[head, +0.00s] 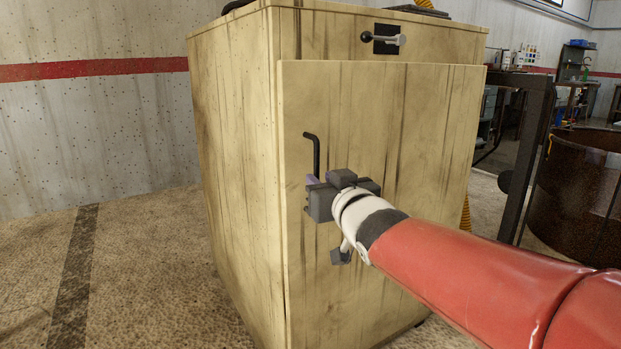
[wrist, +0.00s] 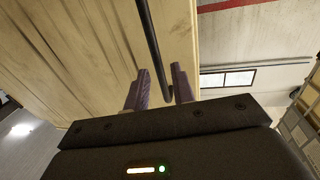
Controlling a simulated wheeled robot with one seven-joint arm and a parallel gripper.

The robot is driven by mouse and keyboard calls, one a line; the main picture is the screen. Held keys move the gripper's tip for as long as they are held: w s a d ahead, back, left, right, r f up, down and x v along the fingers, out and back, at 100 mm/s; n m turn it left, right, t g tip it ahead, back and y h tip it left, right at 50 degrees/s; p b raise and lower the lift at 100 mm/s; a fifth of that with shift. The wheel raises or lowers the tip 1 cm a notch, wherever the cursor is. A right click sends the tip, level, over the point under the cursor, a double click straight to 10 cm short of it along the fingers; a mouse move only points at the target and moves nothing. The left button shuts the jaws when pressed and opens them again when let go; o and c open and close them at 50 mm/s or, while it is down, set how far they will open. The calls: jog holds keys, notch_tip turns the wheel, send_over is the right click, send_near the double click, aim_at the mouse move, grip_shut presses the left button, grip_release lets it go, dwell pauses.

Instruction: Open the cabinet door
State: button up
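The pale wooden cabinet (head: 232,150) fills the middle of the head view. Its door (head: 430,130) lies in front of the cabinet face; I cannot tell whether it stands slightly ajar. A black bar handle (head: 316,150) is upright near the door's left edge. My gripper (head: 312,192) is at the handle's lower part, which it partly hides in the head view. In the wrist view, the two fingers of my gripper (wrist: 161,72) are apart, with the handle (wrist: 148,35) running between them. Narrow gaps show beside the bar.
A small lever latch (head: 385,39) sits on the cabinet front above the door. A dark metal frame (head: 530,140) and a brown round container (head: 580,190) stand at the right. The floor (head: 140,270) left of the cabinet is clear.

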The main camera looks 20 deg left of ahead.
aim_at(317, 176)
jog(key=shift+x, duration=2.05)
grip_shut()
